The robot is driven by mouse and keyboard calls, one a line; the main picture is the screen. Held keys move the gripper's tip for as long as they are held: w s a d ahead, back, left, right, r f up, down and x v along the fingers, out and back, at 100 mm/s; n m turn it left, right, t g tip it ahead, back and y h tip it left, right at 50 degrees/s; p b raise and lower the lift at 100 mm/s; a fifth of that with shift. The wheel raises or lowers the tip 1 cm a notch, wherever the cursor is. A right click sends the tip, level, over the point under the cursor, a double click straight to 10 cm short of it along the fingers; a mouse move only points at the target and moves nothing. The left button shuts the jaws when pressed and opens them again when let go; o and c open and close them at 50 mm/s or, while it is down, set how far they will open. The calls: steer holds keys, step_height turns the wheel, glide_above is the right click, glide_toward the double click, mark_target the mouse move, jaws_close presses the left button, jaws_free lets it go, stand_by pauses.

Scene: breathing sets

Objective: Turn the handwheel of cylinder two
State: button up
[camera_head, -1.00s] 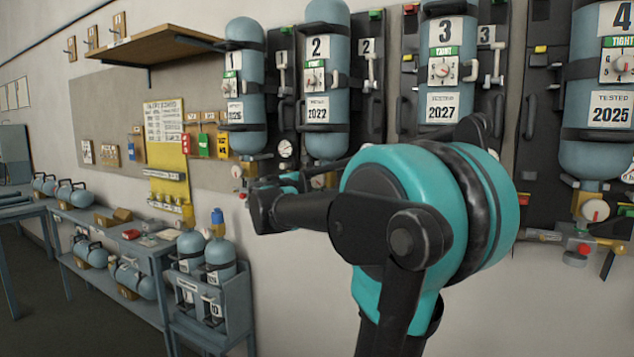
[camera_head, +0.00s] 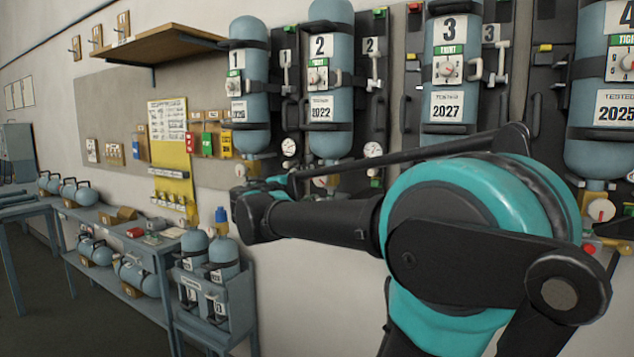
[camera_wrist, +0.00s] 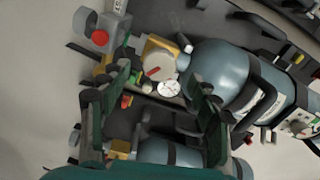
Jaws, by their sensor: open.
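Cylinder two (camera_head: 330,85), blue-grey with a "2" label, hangs upright on the wall in the head view. Its pale handwheel (camera_head: 325,181) shows at its lower end, partly hidden behind my arm. In the wrist view a round white handwheel (camera_wrist: 154,66) with a red mark sits on a brass valve at the end of a blue-grey cylinder (camera_wrist: 225,75); its number is not readable there. My gripper (camera_wrist: 158,80) is open, with one finger on each side below this handwheel in the picture. I see no contact. In the head view the gripper is small and partly hidden.
A pressure gauge (camera_wrist: 168,88) sits close below the handwheel, and a red knob (camera_wrist: 100,37) is at upper left. Cylinder one (camera_head: 248,85) and cylinder three (camera_head: 450,70) flank cylinder two. A wooden shelf (camera_head: 160,45) juts out at upper left; a bench with cylinders stands below.

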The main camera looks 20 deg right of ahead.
steer(key=shift+v, duration=2.65)
steer(key=s+a+m, duration=0.2)
steer(key=m, duration=1)
steer(key=s+a+m, duration=0.2)
steer(key=m, duration=1)
steer(key=x, duration=1.7)
steer(key=shift+w+a, duration=0.25)
